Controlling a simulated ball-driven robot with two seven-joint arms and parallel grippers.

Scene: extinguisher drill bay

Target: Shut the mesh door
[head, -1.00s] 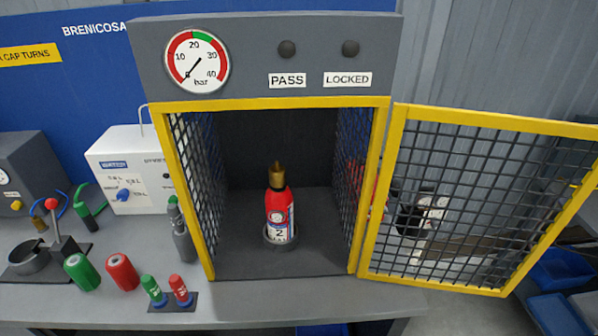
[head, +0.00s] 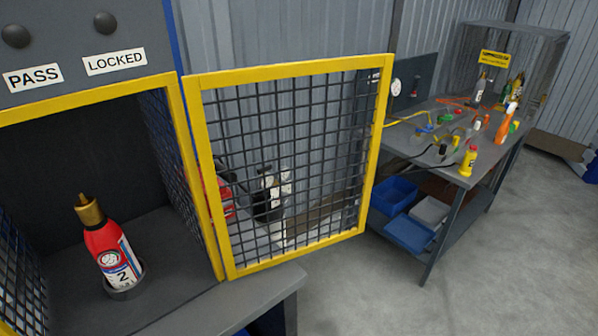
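The mesh door (head: 288,262) has a yellow frame and dark wire mesh. It stands wide open, swung out to the right of the test cabinet (head: 188,165), with its hinge side along the cabinet's right front edge. Inside the cabinet a red extinguisher (head: 108,250) with a brass top and a label reading 2 stands in a dark round holder (head: 125,285). The cabinet opening is uncovered. Neither of my grippers is in the head view.
Right of the door stands a workbench (head: 398,142) with hoses, bottles and a clear case (head: 540,60); blue bins (head: 408,232) sit on its lower shelf. Red and dark items behind the mesh are partly hidden. The floor (head: 480,280) at front right is clear.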

